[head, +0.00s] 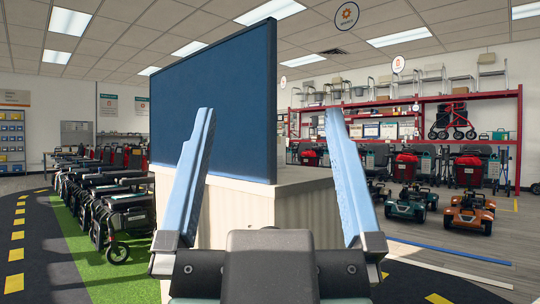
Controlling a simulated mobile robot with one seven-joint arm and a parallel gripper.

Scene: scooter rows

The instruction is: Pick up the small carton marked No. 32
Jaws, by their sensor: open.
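My gripper (271,112) is in the middle of the head view, raised and pointing forward. Its two long blue fingers are wide apart, with nothing held between them. I cannot make out any carton marked No. 32. Several small boxes (371,131) stand on the red shelving (460,97) at the back right, too small to read. My gripper is well apart from them. A dark blue partition panel (225,95) and the pale counter (225,215) under it hide part of the room behind.
The counter stands close ahead. Wheelchairs (118,210) line the left beside a green floor strip (85,262). A teal scooter (408,203) and an orange scooter (468,212) stand at right. Dark track with yellow dashes (15,252) is clear at far left; grey floor is open at right.

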